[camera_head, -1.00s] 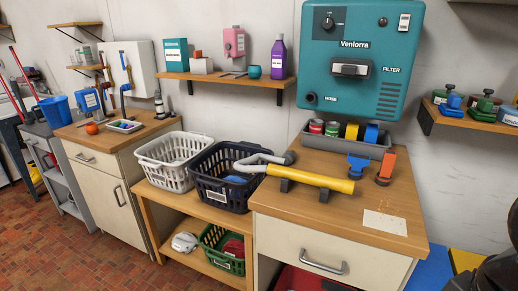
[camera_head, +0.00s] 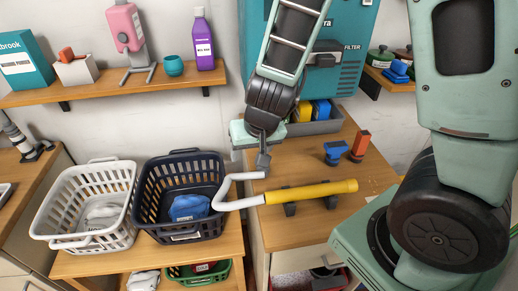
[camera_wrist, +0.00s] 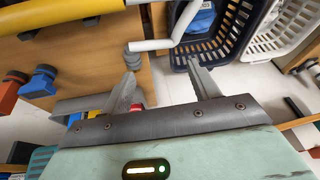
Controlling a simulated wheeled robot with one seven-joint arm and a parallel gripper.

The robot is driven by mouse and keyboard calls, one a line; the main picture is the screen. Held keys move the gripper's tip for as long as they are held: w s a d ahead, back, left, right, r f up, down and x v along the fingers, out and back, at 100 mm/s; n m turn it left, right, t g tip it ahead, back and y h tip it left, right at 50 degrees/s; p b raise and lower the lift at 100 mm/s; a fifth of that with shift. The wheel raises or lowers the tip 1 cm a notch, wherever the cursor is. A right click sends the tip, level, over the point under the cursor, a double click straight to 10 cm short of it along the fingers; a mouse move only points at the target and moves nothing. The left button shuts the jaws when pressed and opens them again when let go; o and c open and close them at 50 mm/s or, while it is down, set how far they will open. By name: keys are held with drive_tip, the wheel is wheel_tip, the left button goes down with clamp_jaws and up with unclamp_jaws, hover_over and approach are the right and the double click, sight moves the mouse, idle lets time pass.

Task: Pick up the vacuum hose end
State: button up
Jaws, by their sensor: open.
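The vacuum hose is a pale bent tube (camera_head: 228,186) joined to a yellow tube (camera_head: 312,191) on dark supports on the wooden counter. Its grey hose end (camera_head: 263,160) is at the counter's left side, close below my gripper (camera_head: 262,146). In the wrist view, the grey hose end (camera_wrist: 132,58) is just beyond the left fingertip of my gripper (camera_wrist: 161,70). The two fingers are apart with nothing between them. The hose end is not centred between them. I cannot tell whether the fingertip touches it.
A dark basket (camera_head: 146,205) with a blue cloth and a white basket (camera_head: 68,190) stand left of the counter (camera_head: 285,235). A blue tool (camera_head: 335,152) and an orange tool (camera_head: 361,142) stand to the right. A grey bin (camera_head: 325,126) is behind.

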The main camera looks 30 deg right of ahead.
drive_tip(key=d+m+h, duration=0.2)
drive_tip(key=d, duration=0.3)
drive_tip(key=b+x, duration=0.2)
drive_tip(key=x, duration=0.1)
drive_tip(key=b+x, duration=0.2)
drive_tip(key=x, duration=0.2)
drive_tip(key=b+x, duration=0.2)
drive_tip(key=x, duration=0.2)
drive_tip(key=shift+w, duration=0.4)
drive_tip(key=x, duration=0.5)
drive_tip(key=shift+w+d+r, duration=0.25)
drive_tip(key=shift+w+d, duration=0.05)
drive_tip(key=shift+d, duration=0.05)
drive_tip(key=shift+w+f, duration=0.25)
drive_tip(key=shift+f, duration=0.25)
drive_tip(key=c, duration=1)
